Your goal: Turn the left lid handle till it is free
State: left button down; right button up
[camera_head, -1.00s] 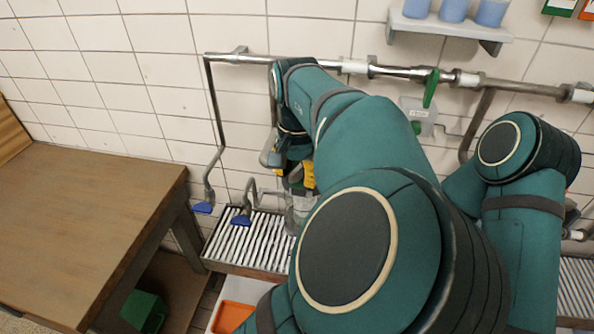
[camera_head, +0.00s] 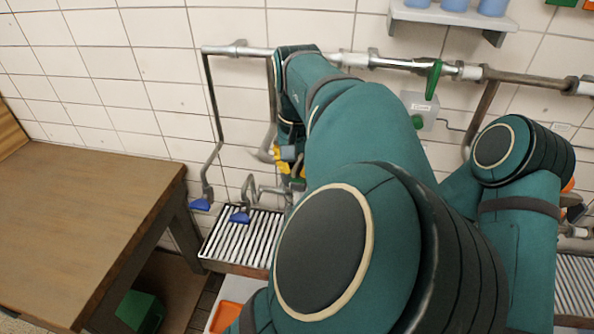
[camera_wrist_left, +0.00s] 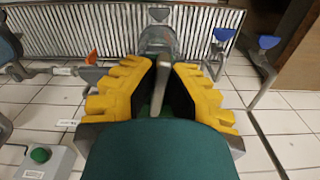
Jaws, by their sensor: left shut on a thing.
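My left gripper (camera_head: 290,167) reaches down in front of the wall pipe, partly hidden by my own arm in the head view. In the left wrist view its yellow fingers (camera_wrist_left: 163,75) are shut on a narrow grey upright handle (camera_wrist_left: 162,84). The handle sits between the fingertips, with a grey housing (camera_wrist_left: 158,38) just beyond it, over the slatted grate. The fingers hide much of the handle and what lies under it. My right arm shows at the right of the head view, but I cannot make out its gripper.
Blue-ended levers (camera_head: 201,204) (camera_head: 240,217) hang left of the gripper, near the slatted grate (camera_head: 243,240). A green valve lever (camera_head: 433,80) sits on the wall pipe. A wooden table (camera_head: 80,215) stands left. A grey box with a green button (camera_wrist_left: 40,155) is close by.

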pick_arm(q)
jog(key=shift+f+n+b, duration=0.2)
jog(key=shift+n+b, duration=0.3)
jog(key=shift+n, duration=0.4)
jog(key=shift+s+d+n+b, duration=0.15)
jog(key=shift+n+b, duration=0.2)
jog(key=shift+n, duration=0.55)
jog(key=n, duration=0.4)
jog(key=shift+d+r+b, duration=0.1)
jog(key=shift+d+b, duration=0.1)
jog(key=shift+b, duration=0.1)
jog(key=shift+n, duration=0.3)
jog(key=c, duration=1)
grip_release()
jog(key=shift+c, duration=0.2)
jog(key=shift+r, duration=0.1)
